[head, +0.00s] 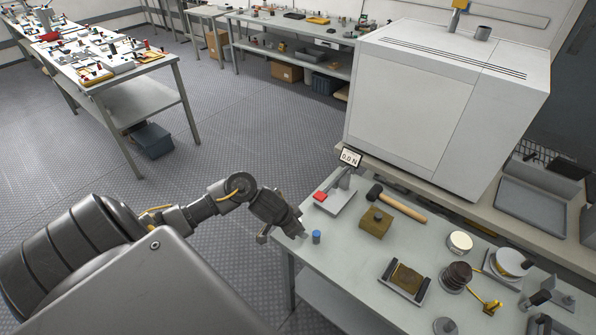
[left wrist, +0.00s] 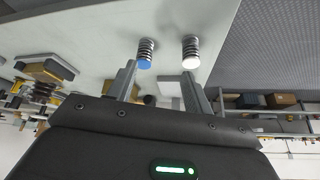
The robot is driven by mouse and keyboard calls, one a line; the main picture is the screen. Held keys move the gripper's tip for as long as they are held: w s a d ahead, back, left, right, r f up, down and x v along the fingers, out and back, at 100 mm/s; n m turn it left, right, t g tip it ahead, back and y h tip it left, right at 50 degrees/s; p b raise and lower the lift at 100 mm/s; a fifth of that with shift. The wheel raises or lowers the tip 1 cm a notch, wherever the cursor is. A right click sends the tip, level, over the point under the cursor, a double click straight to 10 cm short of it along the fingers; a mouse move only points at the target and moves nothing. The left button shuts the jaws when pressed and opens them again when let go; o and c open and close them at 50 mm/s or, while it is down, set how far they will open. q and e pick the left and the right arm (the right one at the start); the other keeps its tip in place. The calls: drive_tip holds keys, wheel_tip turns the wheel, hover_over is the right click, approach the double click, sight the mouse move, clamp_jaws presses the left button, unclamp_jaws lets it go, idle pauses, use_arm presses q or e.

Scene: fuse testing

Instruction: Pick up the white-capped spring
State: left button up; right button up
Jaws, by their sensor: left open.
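The white-capped spring (left wrist: 190,52) stands on the table in the left wrist view, beside a blue-capped spring (left wrist: 146,55). The blue-capped spring also shows in the head view (head: 316,237) near the table's left edge. The white-capped spring cannot be clearly made out there beside my gripper. My left gripper (left wrist: 160,76) is open and empty, its two fingers spread. In the left wrist view one fingertip lies near the blue-capped spring and the other near the white-capped one. Neither spring is visibly gripped. My right gripper is not in view.
On the grey table (head: 350,255) are a force gauge stand with a red pad (head: 338,197), a mallet (head: 400,204), a brown block (head: 376,222) and a black-ended tray (head: 404,281). A large white cabinet (head: 445,100) stands behind. Open floor lies left of the table.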

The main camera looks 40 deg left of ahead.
use_arm(q)
drive_tip(key=a+r+n+g, duration=0.1)
drive_tip(key=a+r, duration=0.2)
drive_tip(key=a, duration=0.3)
drive_tip(key=shift+y, duration=0.3)
drive_tip(key=x, duration=0.4)
drive_tip(key=b+x, duration=0.1)
drive_tip(key=shift+w+d+f, duration=0.2)
drive_tip(key=shift+d+f, duration=0.1)
drive_tip(key=shift+w+d+b+x, duration=0.1)
drive_tip(key=shift+b+x, duration=0.1)
drive_tip(key=shift+x, duration=1.25)
drive_tip(key=shift+w+d+b+x, duration=0.1)
drive_tip(key=shift+d+b+x, duration=0.05)
drive_tip(key=shift+x, duration=1.25)
drive_tip(key=shift+r, duration=0.15)
drive_tip(key=shift+s, duration=0.1)
drive_tip(key=c, duration=1.1)
